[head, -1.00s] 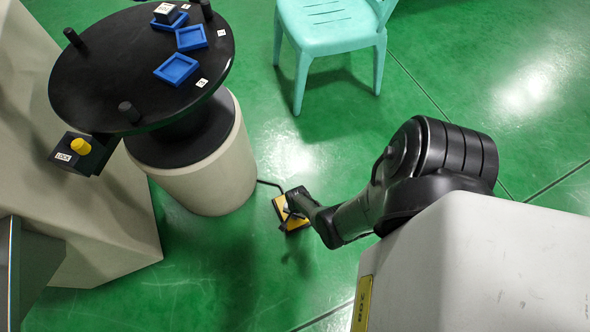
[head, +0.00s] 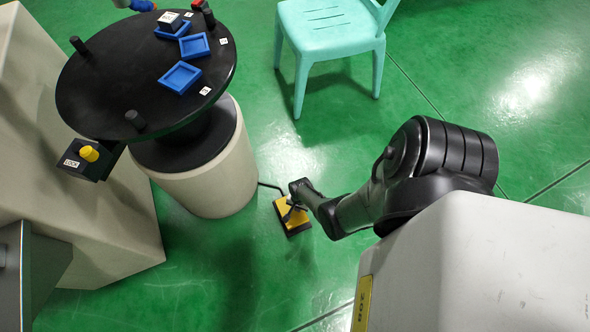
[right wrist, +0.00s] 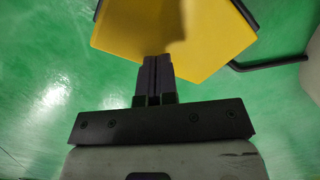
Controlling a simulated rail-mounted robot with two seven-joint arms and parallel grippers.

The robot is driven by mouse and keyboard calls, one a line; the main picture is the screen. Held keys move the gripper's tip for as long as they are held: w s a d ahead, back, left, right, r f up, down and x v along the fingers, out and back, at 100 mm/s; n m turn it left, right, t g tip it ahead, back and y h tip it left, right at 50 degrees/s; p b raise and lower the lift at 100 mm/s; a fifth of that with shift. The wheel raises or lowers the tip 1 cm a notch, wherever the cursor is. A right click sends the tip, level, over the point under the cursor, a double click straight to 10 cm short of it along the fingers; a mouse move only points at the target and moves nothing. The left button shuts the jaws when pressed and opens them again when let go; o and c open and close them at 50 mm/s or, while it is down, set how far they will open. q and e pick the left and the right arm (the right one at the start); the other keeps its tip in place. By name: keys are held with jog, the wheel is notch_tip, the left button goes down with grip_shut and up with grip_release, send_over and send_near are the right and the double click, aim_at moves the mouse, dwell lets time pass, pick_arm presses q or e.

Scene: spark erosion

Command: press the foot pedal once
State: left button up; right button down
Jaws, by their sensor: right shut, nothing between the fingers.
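The foot pedal (head: 298,222) is a yellow plate on a dark base, on the green floor beside the round pedestal. My right gripper (head: 289,214) reaches in from the right and points down over it. In the right wrist view the shut, empty fingers (right wrist: 155,66) overlap the near edge of the yellow pedal plate (right wrist: 125,28). A soft shadow falls on the plate just beyond the fingertips. I cannot tell whether the tips touch the plate or whether it is pressed down. My left gripper is not in view.
A black round table (head: 105,85) with blue trays (head: 180,77) stands on a beige pedestal (head: 215,185), left of the pedal. A yellow button (head: 89,153) marked LOCK is at its side. A turquoise chair (head: 330,30) stands behind. A dark cable runs from the pedal towards the pedestal.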

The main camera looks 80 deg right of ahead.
notch_tip(320, 180, up, 12)
jog(key=d+p, duration=0.1)
jog(key=p, duration=0.8)
jog(key=shift+d, duration=0.3)
dwell(0.4)
